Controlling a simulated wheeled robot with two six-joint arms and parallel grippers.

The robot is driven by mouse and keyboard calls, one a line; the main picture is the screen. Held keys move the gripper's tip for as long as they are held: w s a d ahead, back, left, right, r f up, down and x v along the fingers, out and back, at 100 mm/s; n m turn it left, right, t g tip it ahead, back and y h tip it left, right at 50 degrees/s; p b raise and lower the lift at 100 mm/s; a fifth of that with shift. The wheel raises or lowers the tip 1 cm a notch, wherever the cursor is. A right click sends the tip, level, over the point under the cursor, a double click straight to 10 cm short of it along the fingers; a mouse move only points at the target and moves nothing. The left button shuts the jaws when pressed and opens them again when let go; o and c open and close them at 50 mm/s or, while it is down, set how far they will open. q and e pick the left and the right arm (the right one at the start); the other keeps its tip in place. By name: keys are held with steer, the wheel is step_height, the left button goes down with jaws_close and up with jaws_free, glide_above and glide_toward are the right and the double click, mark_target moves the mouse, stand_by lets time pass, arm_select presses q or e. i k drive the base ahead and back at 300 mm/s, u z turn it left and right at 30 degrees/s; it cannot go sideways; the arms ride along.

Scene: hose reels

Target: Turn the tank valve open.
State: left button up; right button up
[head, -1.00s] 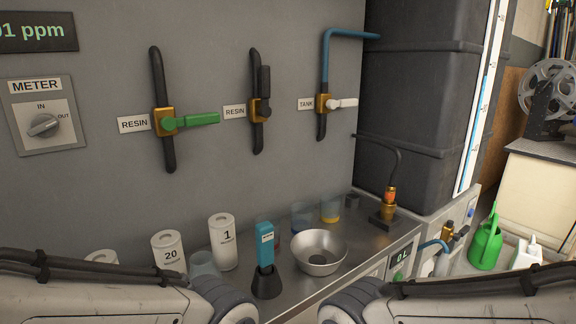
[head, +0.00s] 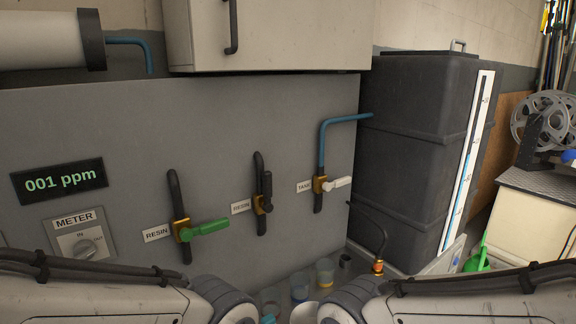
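The tank valve (head: 320,185) is a brass body on a dark vertical pipe, beside a TANK label on the grey panel. Its white handle (head: 338,182) points sideways to the right, across the pipe. A blue pipe (head: 323,145) rises from it and bends right to the dark tank (head: 415,150). My two arms come in at the bottom left and bottom right. Neither gripper shows in the head view, and nothing of mine touches the valve.
Left of it are a resin valve with a green sideways handle (head: 205,229) and a resin valve with a black upright handle (head: 267,185). A display (head: 60,181) reads 001 ppm above a meter knob (head: 86,249). Cups (head: 300,288) stand on the counter below. A cabinet (head: 268,35) hangs above.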

mark_target(326, 186)
steer(key=z, duration=0.05)
steer(key=k, duration=1.05)
steer(key=z, duration=0.7)
steer(key=i, duration=1.6)
steer(key=u, duration=0.75)
